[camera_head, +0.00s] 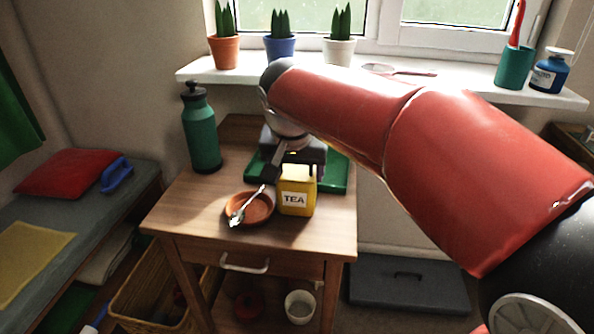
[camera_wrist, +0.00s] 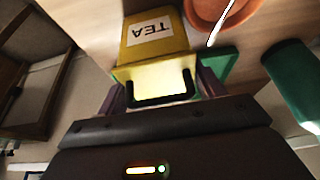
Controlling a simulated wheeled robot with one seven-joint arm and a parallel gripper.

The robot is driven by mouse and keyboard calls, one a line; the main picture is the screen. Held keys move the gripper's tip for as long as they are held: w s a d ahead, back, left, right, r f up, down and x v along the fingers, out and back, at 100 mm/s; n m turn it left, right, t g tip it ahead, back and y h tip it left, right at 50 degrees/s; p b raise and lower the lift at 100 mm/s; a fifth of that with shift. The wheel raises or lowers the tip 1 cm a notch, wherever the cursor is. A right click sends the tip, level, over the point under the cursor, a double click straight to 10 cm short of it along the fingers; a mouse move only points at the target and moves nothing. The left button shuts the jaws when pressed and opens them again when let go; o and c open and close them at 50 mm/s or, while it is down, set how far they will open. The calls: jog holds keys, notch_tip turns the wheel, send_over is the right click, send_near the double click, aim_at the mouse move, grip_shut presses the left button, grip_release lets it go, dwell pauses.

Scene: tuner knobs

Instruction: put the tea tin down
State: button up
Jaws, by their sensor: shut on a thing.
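A yellow tea tin (camera_head: 296,190) with a white TEA label is upright at the front middle of the small wooden table (camera_head: 180,205). The tin fills the upper middle of the wrist view (camera_wrist: 155,45). My gripper (camera_wrist: 162,88) is shut on the tin's upper end, one finger at each side. In the head view my gripper (camera_head: 292,172) reaches the tin from behind and above, partly hidden. I cannot tell whether the tin's base touches the tabletop or is just above it.
A terracotta dish (camera_head: 250,209) with a metal utensil (camera_head: 246,207) lies close left of the tin. A green tray (camera_head: 334,178) lies behind it, and a green bottle (camera_head: 201,130) stands at the back left. The table's front right corner is bare.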

jog(key=shift+f, duration=0.2)
jog(key=o, duration=1.5)
jog(key=shift+c, duration=0.2)
